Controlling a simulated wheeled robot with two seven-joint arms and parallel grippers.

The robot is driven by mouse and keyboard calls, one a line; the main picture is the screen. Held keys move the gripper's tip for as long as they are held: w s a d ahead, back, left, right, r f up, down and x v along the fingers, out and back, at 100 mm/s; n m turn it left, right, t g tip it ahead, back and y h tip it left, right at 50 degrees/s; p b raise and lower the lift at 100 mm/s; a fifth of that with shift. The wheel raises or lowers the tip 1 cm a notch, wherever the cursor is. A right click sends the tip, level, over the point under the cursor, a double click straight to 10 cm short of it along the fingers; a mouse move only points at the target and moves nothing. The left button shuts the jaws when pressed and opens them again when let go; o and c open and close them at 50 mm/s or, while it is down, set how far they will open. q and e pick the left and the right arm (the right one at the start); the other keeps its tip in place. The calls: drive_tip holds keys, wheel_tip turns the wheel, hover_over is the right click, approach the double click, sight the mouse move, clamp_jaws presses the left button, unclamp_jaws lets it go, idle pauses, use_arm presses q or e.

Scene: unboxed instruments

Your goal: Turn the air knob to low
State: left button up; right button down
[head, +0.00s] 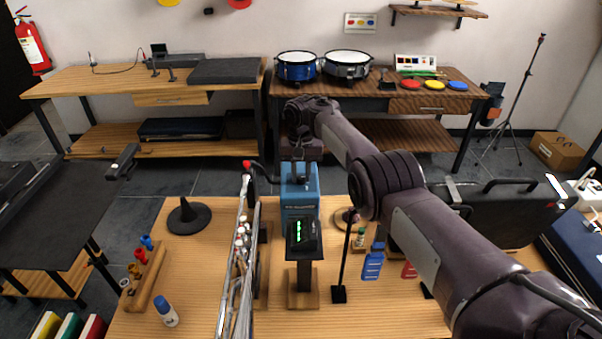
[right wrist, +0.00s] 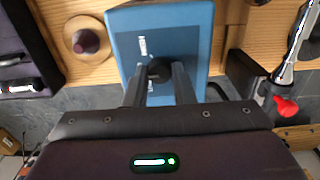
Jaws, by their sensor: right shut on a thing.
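A blue box-shaped device (head: 299,188) stands near the far edge of the wooden table. In the right wrist view its blue face (right wrist: 188,25) carries a dark panel with small white lettering. A round black knob (right wrist: 159,69) sits on that panel. My right gripper (head: 299,160) reaches over the table to the device's far side. In the right wrist view its two fingers (right wrist: 160,82) are closed on the knob from both sides. The knob's pointer and setting cannot be read. My left gripper is not in view.
A black case (head: 500,215) is at the right.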

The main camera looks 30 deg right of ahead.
sight(301, 177)
drive_tip(key=shift+n, duration=0.3)
drive_tip(key=n, duration=1.1)
drive_tip(key=shift+r+n, duration=0.1)
drive_tip(key=shift+n, duration=0.2)
idle(0.3)
drive_tip(key=c, duration=1.2)
unclamp_jaws()
drive_tip(key=shift+c, duration=0.2)
wheel_tip(301, 177, up, 8)
drive_tip(key=shift+f, duration=0.15)
